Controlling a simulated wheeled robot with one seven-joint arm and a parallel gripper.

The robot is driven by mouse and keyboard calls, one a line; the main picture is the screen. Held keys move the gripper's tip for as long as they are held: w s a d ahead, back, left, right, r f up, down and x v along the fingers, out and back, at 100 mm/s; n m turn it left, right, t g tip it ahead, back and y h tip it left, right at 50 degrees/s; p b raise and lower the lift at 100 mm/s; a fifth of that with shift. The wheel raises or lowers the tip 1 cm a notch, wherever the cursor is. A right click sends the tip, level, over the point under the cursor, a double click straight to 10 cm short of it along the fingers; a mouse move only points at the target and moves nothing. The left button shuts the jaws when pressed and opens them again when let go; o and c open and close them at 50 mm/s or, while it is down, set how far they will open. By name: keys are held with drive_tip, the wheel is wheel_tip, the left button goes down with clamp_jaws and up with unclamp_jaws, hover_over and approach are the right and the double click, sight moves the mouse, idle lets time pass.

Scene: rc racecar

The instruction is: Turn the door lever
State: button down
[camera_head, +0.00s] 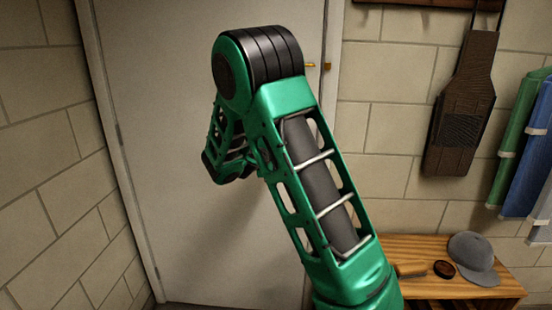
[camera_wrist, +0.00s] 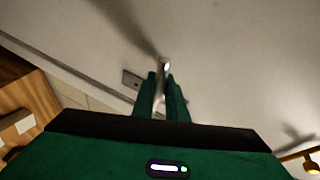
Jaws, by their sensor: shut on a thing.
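In the wrist view, my gripper (camera_wrist: 162,88) has its two green fingers closed around a narrow, pale metal piece, which looks like the door lever (camera_wrist: 165,66). Its tip shows just beyond the fingertips, and the rest is hidden between the fingers. The pale door (camera_head: 160,110) fills the middle of the head view behind my green arm, and its surface also spans the wrist view (camera_wrist: 230,60). In the head view my arm hides the lever and my gripper.
A small brass fitting (camera_head: 327,66) sits at the door's right edge; a brass piece also shows in the wrist view (camera_wrist: 310,166). A wooden bench (camera_head: 410,250) with a grey cap (camera_head: 474,258) stands at right.

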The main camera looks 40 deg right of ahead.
drive_tip(key=shift+r, duration=0.1)
idle(0.5)
drive_tip(key=c, duration=1.8)
unclamp_jaws()
drive_tip(key=shift+o, duration=0.2)
drive_tip(key=v, duration=1)
drive_tip(key=shift+s+a+r, duration=0.15)
drive_tip(key=shift+s+a, duration=0.05)
drive_tip(key=shift+a, duration=0.1)
drive_tip(key=shift+d, duration=0.1)
